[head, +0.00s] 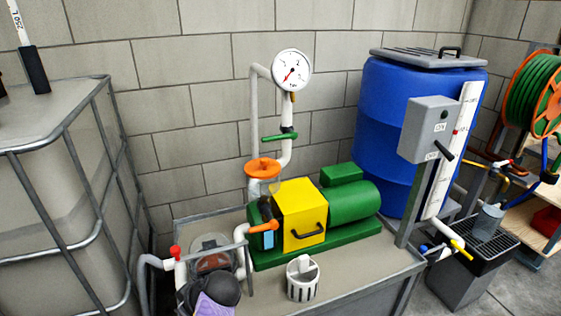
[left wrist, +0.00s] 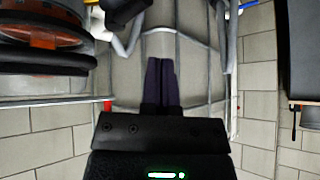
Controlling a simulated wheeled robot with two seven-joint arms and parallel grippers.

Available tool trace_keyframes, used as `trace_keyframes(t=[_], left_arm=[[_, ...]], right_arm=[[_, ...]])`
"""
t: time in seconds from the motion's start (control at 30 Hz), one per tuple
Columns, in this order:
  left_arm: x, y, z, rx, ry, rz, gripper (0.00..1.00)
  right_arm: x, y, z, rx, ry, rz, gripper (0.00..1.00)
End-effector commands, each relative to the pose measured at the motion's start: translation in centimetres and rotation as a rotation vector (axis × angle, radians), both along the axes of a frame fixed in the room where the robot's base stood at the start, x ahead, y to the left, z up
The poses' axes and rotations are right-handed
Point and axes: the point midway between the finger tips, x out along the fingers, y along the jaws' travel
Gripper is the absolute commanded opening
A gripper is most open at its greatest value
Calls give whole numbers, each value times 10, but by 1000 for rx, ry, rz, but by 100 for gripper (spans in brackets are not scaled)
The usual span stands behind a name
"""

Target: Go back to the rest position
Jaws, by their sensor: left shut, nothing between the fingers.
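My left gripper (left wrist: 160,62) shows in the left wrist view with its two dark fingers side by side and closed, nothing between them. Behind the fingers is a pale surface crossed by grey metal bars. In the head view, a dark rounded part with a purple face at the bottom edge, left of centre, looks like part of my left arm; its fingers cannot be made out there. My right gripper is in neither view.
A bench (head: 355,285) carries a green pump (head: 352,200) with a yellow guard (head: 300,213), a white slotted basket (head: 302,280) and a pressure gauge (head: 292,70) on a pipe. A caged tank (head: 50,215) stands left, a blue barrel (head: 385,110) right.

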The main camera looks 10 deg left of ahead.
Motion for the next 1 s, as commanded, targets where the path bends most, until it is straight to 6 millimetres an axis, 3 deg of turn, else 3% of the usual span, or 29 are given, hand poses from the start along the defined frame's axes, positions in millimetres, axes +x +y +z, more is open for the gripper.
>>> trace_keyframes(t=[0.03,0.1,0.23,0.6,0.73,1.0], left_arm=[[-26,3,-13,-18,57,-74,0],[-57,0,-24,-59,135,-213,0],[-105,-16,-30,-121,239,-471,0],[-210,-79,-5,-273,386,-1127,0],[-238,-99,12,-320,398,-1316,0],[-237,-96,-57,-336,451,-1312,0]], right_arm=[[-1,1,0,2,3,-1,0],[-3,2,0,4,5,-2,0],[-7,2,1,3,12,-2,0],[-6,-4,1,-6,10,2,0],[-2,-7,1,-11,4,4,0],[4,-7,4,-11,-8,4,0]])
